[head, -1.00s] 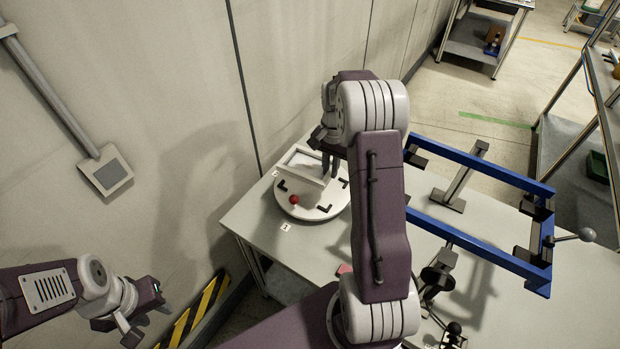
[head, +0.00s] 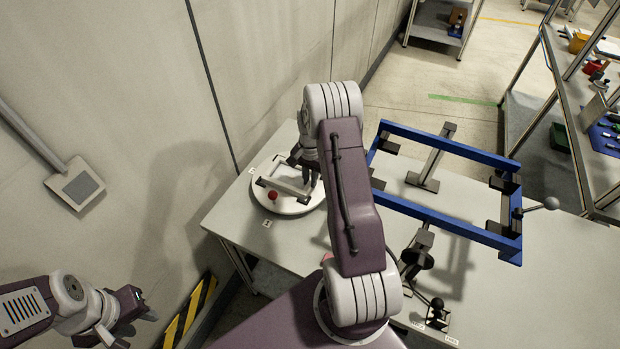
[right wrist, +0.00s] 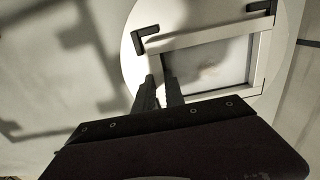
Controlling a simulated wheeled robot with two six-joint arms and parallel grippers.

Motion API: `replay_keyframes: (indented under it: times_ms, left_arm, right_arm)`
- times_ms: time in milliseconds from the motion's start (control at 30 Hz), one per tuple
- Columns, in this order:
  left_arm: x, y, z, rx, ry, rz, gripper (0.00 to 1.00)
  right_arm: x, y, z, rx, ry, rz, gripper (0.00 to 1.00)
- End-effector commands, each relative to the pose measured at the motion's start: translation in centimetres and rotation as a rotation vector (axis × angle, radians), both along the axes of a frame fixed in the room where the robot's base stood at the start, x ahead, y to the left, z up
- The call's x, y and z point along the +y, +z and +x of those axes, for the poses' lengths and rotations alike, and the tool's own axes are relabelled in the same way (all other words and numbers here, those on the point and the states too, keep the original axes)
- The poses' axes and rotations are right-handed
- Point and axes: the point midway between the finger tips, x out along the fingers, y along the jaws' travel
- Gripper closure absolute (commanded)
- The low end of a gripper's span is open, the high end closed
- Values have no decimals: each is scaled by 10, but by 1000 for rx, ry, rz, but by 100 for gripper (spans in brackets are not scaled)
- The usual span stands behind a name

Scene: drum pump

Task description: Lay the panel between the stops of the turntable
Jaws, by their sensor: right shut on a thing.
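The turntable (head: 265,202) is a round white disc on the left end of the table, with a red knob (head: 272,195) at its near edge. Black corner stops (right wrist: 145,40) stand on it. The panel (head: 284,186), a pale frame around a grey middle, is over the disc; in the right wrist view the panel (right wrist: 200,40) lies close inside two stops along its far side. Whether it touches the disc is unclear. My right gripper (right wrist: 160,92) is shut on the panel's near frame bar. My left gripper (head: 136,326) is open and empty, away from the table at lower left.
A blue frame (head: 450,220) on black supports stands on the table (head: 385,300) to the right of my right arm. A wall (head: 130,120) runs close behind the turntable. A shelf rack (head: 540,120) stands at the far right.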

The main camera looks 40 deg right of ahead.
Motion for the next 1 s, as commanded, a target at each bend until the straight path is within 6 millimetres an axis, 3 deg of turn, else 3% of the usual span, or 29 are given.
replay_keyframes:
  times_ms: [267, 300, 367, 667, 800, 1000]
  left_arm:
    - [0, -2, 0, 0, 0, 0, 64]
    - [0, -2, 0, 0, 0, 0, 64]
    - [0, -2, 0, 0, 0, 0, 64]
    - [0, -1, 0, 0, 0, 0, 64]
    - [0, -3, 0, 0, 0, 0, 64]
    - [0, -10, 0, 0, 0, 0, 64]
  right_arm:
    - [0, -2, 0, -1, 0, 0, 100]
    - [0, -3, 0, 0, 0, 0, 83]
    - [0, -2, 0, 0, 0, 0, 66]
    - [0, -1, 0, 0, 0, -1, 64]
    - [-1, 13, 1, -5, 0, -2, 64]
    - [-1, 64, 1, -6, 0, -3, 64]
